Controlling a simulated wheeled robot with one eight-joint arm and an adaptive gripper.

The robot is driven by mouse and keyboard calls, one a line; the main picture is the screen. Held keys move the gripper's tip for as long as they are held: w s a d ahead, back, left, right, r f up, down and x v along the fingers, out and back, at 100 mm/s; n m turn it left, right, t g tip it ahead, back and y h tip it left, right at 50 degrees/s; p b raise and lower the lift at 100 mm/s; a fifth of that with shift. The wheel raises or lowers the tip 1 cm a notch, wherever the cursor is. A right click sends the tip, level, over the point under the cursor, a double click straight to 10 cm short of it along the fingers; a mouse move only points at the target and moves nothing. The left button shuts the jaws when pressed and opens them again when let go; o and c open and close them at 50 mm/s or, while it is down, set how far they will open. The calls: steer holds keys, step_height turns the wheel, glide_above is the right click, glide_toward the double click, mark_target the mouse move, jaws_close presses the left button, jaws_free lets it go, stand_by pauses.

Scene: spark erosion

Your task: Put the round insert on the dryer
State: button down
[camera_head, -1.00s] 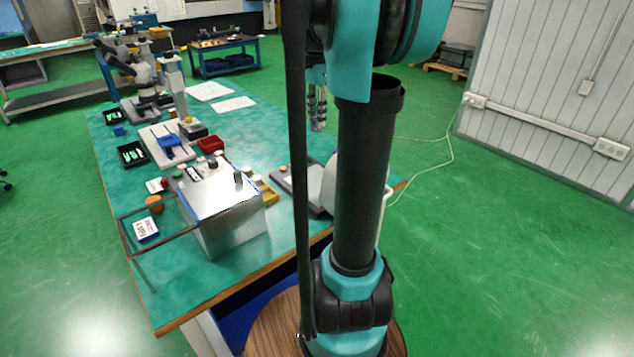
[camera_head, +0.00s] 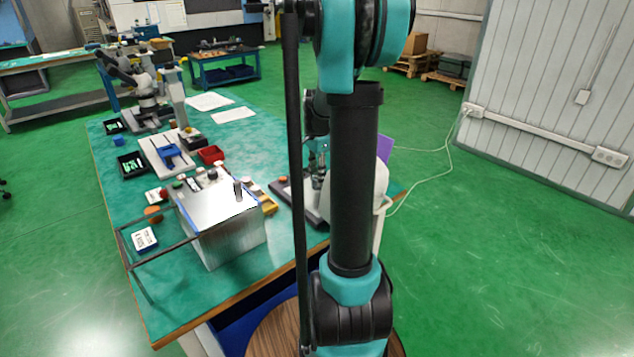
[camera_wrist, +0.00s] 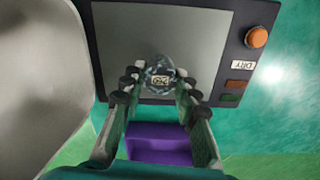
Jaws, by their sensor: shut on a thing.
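The round insert (camera_wrist: 160,78) is a small, glassy or metallic disc with a pale label in its middle. My gripper (camera_wrist: 158,88) is shut on it in the wrist view, with a fingertip on each side. The dryer (camera_wrist: 200,40) is a grey plate in a dark frame with an orange knob and a "DRY" label. The insert lies over the lower middle of this plate; I cannot tell whether it touches. In the head view my gripper (camera_head: 318,178) is low over the dryer (camera_head: 306,208), partly behind my arm, and the insert cannot be made out.
A white rounded body (camera_wrist: 35,70) stands close left of the dryer in the wrist view. A purple block-like part (camera_wrist: 155,145) shows below the fingers. In the head view a metal box (camera_head: 225,215) and several small trays stand left of the dryer on the green table (camera_head: 250,150).

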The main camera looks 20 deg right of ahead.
steer(key=shift+f, duration=1.25)
steer(key=shift+f, duration=0.1)
steer(key=c, duration=1.1)
jaws_free()
steer(key=shift+c, duration=0.2)
step_height(320, 180, up, 12)
